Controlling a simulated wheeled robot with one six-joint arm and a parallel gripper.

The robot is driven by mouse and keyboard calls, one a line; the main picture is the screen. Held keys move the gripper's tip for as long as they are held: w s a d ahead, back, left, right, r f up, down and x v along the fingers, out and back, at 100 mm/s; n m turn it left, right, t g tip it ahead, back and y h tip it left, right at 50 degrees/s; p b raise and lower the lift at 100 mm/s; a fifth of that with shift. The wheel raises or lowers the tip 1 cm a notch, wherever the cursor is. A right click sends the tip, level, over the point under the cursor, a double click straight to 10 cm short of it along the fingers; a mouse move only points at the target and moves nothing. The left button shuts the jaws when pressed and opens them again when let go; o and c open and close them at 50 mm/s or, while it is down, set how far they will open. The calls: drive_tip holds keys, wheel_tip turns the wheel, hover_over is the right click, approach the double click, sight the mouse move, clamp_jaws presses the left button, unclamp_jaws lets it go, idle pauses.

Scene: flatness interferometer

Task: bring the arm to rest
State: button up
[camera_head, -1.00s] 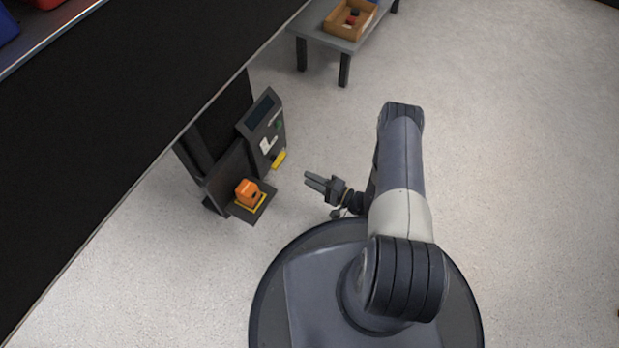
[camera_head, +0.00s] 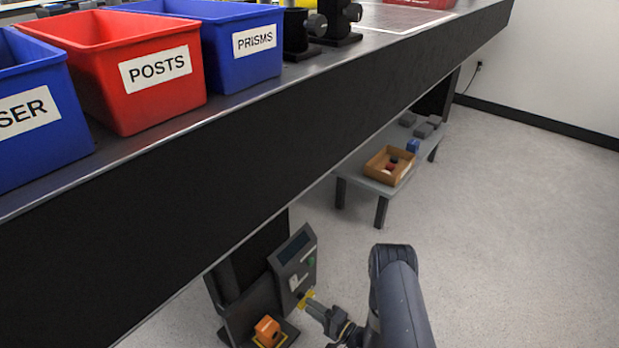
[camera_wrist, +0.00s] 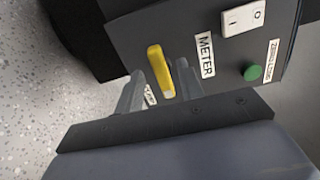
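My gripper (camera_wrist: 161,80) is in front of a dark instrument panel (camera_wrist: 225,85). Its two grey fingers are apart, one on each side of a yellow handle (camera_wrist: 160,70) on the panel, with small gaps showing beside it. In the head view my gripper (camera_head: 309,305) is at the same yellow handle (camera_head: 306,297), low on the panel (camera_head: 294,262). Whether a finger touches the handle cannot be told.
The panel carries a METER label (camera_wrist: 205,55), a white rocker switch (camera_wrist: 243,18) and a green button (camera_wrist: 252,72). An orange block (camera_head: 267,331) sits beside the panel. A bench (camera_head: 190,190) with bins overhangs the left. Open floor (camera_head: 510,240) lies to the right.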

drive_tip(key=shift+w+a, duration=0.35)
drive_tip(key=shift+a, duration=0.15)
drive_tip(key=p+v, duration=0.4)
drive_tip(key=v, duration=0.7)
drive_tip(key=w+a+m+b, duration=0.3)
drive_tip(key=w+a+m, duration=0.2)
drive_tip(key=a, duration=0.3)
drive_tip(key=shift+w+a+r+m, duration=0.3)
drive_tip(key=shift+w+m, duration=0.1)
drive_tip(key=shift+w, duration=0.45)
